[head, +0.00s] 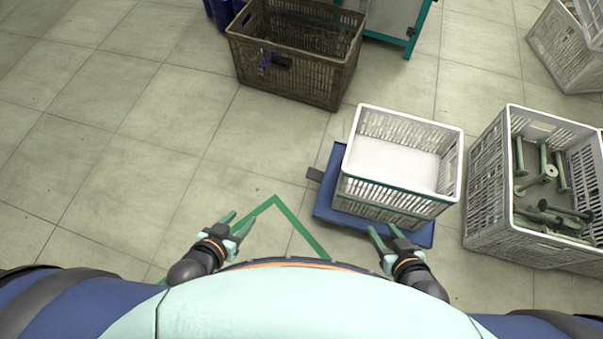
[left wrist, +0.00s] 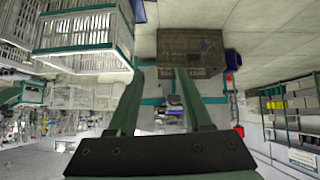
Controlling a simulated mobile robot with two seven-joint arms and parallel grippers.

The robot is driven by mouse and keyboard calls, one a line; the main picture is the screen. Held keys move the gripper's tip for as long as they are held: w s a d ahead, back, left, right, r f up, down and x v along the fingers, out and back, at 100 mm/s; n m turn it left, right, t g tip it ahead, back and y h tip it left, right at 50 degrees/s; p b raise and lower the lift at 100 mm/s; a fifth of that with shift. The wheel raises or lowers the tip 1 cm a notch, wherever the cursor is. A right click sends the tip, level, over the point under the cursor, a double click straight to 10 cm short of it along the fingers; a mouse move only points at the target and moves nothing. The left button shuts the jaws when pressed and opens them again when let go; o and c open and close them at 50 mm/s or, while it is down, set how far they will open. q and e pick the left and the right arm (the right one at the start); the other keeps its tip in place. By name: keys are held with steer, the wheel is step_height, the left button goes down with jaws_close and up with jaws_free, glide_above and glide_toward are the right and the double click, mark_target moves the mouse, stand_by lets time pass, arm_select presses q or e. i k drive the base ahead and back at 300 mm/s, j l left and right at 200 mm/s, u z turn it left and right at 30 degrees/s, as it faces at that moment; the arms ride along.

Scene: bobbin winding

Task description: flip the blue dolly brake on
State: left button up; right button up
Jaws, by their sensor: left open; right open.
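The blue dolly (head: 325,204) stands on the floor right of centre in the head view, with a white crate (head: 398,165) on it.
A brown crate (head: 290,75) stands at the back. A white crate (head: 487,185) with several green bobbins (head: 543,175) stands to the right of the dolly. Green tape (head: 300,228) marks the floor between my grippers. The floor left of the dolly is clear.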

mark_target(314, 175)
steer(key=i+j, duration=0.15)
steer(key=j, duration=0.2)
steer(key=i+j, duration=0.15)
steer(key=j, duration=0.15)
steer(key=i+j, duration=0.15)
steer(key=j, duration=0.2)
steer(key=i+j, duration=0.15)
steer(key=j, duration=0.15)
steer(key=i+j+z, duration=0.1)
steer(key=j, duration=0.25)
steer(key=z, duration=2)
